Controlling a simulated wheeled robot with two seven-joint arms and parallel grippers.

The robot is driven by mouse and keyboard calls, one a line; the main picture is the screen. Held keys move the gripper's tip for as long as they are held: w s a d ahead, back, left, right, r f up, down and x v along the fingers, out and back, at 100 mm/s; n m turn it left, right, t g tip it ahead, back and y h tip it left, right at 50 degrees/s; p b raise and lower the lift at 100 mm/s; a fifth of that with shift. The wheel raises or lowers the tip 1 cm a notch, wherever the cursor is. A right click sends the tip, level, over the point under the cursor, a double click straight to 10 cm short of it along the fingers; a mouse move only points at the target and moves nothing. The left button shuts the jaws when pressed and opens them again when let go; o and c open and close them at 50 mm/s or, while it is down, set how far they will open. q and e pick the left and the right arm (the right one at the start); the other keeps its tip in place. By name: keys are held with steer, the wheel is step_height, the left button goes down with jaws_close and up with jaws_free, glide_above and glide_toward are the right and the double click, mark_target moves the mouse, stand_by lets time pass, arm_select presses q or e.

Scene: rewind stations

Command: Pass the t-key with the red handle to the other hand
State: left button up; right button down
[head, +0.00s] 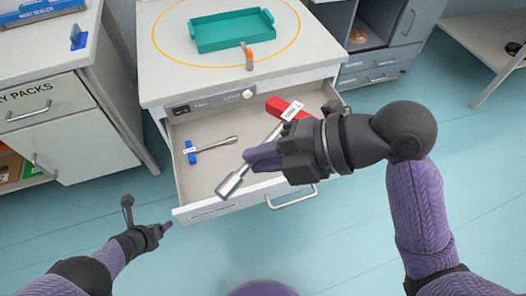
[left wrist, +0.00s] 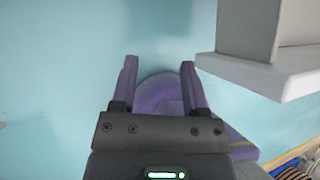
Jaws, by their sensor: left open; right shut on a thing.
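The t-key with the red handle (head: 276,106) is held above the open drawer (head: 196,213), tilted, with its handle up and to the right and its metal socket end (head: 229,185) towards the lower left. My right gripper (head: 262,157) is shut on its shaft, and the fingers hide part of it. My left gripper (head: 166,227) is low, to the left of the drawer front and well apart from the t-key. In the left wrist view the left gripper (left wrist: 159,65) is open, with nothing between its fingers.
A t-key with a blue handle (head: 193,152) lies in the drawer. On the worktop (head: 165,85) above are a teal tray (head: 232,32) inside a yellow ring and a small orange-and-grey piece (head: 247,56). A white cabinet (head: 70,150) stands on the left.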

arm_select(q)
steer(key=s+d+f+n+g, duration=0.2)
steer(key=s+n, duration=0.8)
steer(key=s, duration=0.1)
steer(key=s+d+f+n+g+y, duration=0.1)
steer(key=s+d+f+n+g, duration=0.1)
steer(key=s+n, duration=0.9)
steer(key=s+d+f+n+g+y, duration=0.1)
steer(key=s+f+n+g, duration=0.2)
steer(key=s+n, duration=0.7)
steer(key=shift+s+d+f+n, duration=0.15)
steer(key=shift+s+d+n, duration=0.2)
steer(key=shift+s, duration=0.6)
